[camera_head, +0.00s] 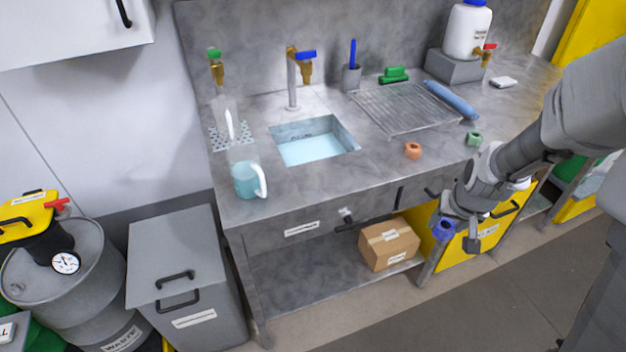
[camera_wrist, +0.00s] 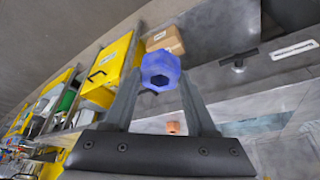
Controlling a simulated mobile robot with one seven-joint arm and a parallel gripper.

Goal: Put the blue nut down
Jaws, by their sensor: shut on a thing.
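The blue nut (camera_head: 443,230) is held in my gripper (camera_head: 457,236), in front of the yellow cabinet and below the counter's front edge. In the wrist view the blue nut (camera_wrist: 161,71) sits between the two fingertips of my gripper (camera_wrist: 160,78), its dark hole facing the camera. My gripper is shut on it. The nut is in the air, apart from the counter (camera_head: 330,207).
An orange nut (camera_head: 413,150) and a green nut (camera_head: 474,139) stand on the counter near its front edge. A drying rack (camera_head: 405,108), a sink (camera_head: 313,141) and a jug (camera_head: 246,180) are behind or left. A cardboard box (camera_head: 389,244) sits on the lower shelf.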

